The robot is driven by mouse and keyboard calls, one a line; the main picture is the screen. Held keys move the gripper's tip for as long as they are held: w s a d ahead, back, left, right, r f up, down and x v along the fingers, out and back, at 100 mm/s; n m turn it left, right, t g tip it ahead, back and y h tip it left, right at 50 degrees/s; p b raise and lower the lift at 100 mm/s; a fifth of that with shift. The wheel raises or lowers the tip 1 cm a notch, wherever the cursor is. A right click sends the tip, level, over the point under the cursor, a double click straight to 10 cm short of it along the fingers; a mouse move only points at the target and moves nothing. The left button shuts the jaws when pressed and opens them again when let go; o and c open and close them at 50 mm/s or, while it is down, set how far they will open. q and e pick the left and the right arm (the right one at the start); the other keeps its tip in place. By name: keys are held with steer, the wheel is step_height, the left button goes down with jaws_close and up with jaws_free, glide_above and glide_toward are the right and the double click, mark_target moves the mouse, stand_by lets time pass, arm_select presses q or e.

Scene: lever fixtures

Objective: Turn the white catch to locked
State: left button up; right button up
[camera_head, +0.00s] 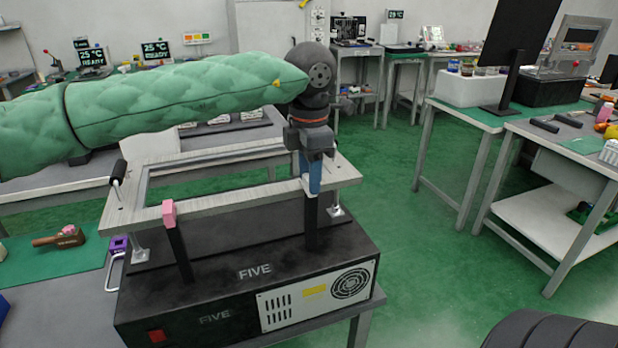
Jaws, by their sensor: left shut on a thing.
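The white catch (308,188) is a pale tip on a black upright shaft at the front right of a grey frame, above a black box (190,290) marked FIVE. Its shaft looks close to upright. My left gripper (310,181) comes down from above and is shut on the white catch. The gripper and a blue part beside it hide most of the catch. I can read no locked mark near it. My right gripper is not in view.
A pink-tipped lever (169,213) leans at the frame's front left. A black handle (118,172) stands at its left corner. A purple padlock-like item (119,244) lies left of the box. Green floor (400,260) is clear to the right, before another workbench (545,135).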

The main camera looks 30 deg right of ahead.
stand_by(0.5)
arm_select(q)
steer(key=o, duration=1)
steer(key=shift+r, duration=3.95)
